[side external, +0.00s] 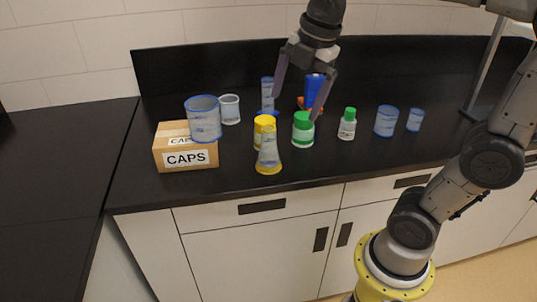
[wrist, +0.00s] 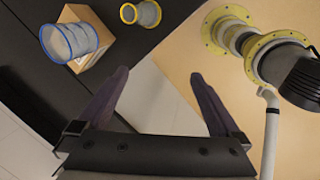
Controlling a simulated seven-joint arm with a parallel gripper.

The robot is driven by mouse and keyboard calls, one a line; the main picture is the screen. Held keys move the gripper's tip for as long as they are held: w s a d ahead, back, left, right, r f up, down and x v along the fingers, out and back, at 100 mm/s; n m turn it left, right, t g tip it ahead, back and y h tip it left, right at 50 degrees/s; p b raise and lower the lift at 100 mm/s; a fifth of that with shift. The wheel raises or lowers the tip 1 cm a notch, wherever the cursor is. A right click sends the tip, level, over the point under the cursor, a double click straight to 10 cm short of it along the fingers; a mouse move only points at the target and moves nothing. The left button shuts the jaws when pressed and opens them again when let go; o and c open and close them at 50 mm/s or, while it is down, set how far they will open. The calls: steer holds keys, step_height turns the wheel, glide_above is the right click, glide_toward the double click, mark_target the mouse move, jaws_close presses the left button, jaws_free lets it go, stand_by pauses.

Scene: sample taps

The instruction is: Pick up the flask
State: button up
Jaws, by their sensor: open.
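The flask (side external: 268,157) is a clear cone with a yellow base, upright near the front edge of the black counter in the side external view. A jar with a yellow lid (side external: 265,121) stands right behind it, partly hidden by the flask. My gripper (side external: 296,107) is open and empty, pointing down above and to the right of the flask, apart from it. In the wrist view, a clear yellow-rimmed vessel (wrist: 141,13), which may be the flask, shows at the top edge, beyond the open fingers (wrist: 160,73).
A CAPS box (side external: 186,155) with a blue-rimmed beaker (side external: 205,120) is left of the flask. Blue-rimmed beakers (side external: 386,121) stand farther right. The far-left counter is clear.

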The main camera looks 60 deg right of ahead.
steer(key=w+d+f+n+g, duration=0.1)
steer(key=w+d+n, duration=0.2)
steer(key=w, duration=0.3)
steer(key=g, duration=0.2)
glide_above(269, 146)
steer(key=w, duration=0.1)
step_height(269, 146, down, 6)
steer(key=f, duration=0.1)
steer(key=shift+m, duration=0.3)
steer(key=f, duration=0.6)
steer(key=shift+w+d+f, duration=0.15)
steer(key=shift+d+f, duration=0.05)
steer(key=shift+d, duration=0.2)
steer(key=shift+d+f, duration=0.2)
steer(key=shift+f, duration=1.4)
steer(key=shift+d+f, duration=0.2)
steer(key=shift+f, duration=1.35)
steer(key=shift+c, duration=0.3)
steer(key=c, duration=1.3)
steer(key=shift+r, duration=0.1)
steer(key=shift+c, duration=0.2)
